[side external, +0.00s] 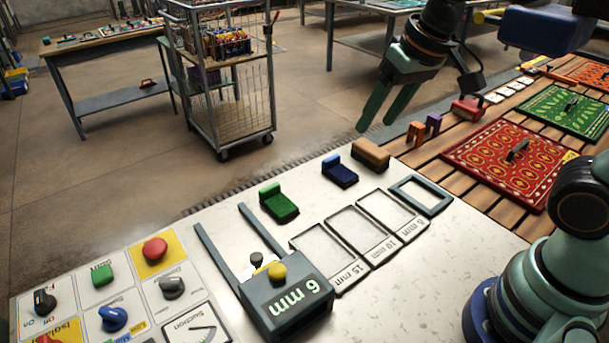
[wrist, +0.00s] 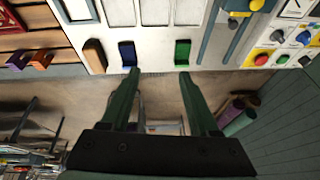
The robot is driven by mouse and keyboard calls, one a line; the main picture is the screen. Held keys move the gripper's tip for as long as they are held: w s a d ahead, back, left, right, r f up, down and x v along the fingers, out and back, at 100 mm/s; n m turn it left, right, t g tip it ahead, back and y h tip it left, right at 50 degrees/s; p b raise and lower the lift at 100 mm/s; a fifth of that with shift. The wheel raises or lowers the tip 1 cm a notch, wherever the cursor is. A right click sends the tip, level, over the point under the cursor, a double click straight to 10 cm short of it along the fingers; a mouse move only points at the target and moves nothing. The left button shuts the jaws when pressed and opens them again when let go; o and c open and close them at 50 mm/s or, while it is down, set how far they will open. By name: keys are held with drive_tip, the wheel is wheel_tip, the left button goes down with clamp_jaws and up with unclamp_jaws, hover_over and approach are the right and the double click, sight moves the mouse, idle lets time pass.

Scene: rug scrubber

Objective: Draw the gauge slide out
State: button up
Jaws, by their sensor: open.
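In the wrist view the rails (wrist: 211,30) and yellow knob (wrist: 257,5) show at the upper right; the block is mostly out of frame. My gripper (side external: 378,121) is open and empty, high beyond the bench's far edge, well apart from the block. Its fingers (wrist: 158,76) point towards the bench edge.
Green (side external: 279,203), blue (side external: 340,171) and brown (side external: 370,154) blocks line the bench's far edge. A control panel (side external: 130,287) is at left. A slatted table with rugs (side external: 512,155) is at right.

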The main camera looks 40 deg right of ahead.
drive_tip(key=w+a+f+m+g, duration=0.25)
drive_tip(key=w+a, duration=0.25)
drive_tip(key=a, duration=0.5)
drive_tip(key=m+g, duration=0.1)
drive_tip(key=g, duration=0.1)
hover_over(257, 256)
wheel_tip(257, 256, down, 9)
drive_tip(key=shift+h, duration=0.3)
wheel_tip(257, 256, down, 11)
drive_tip(key=shift+f, duration=0.15)
clamp_jaws()
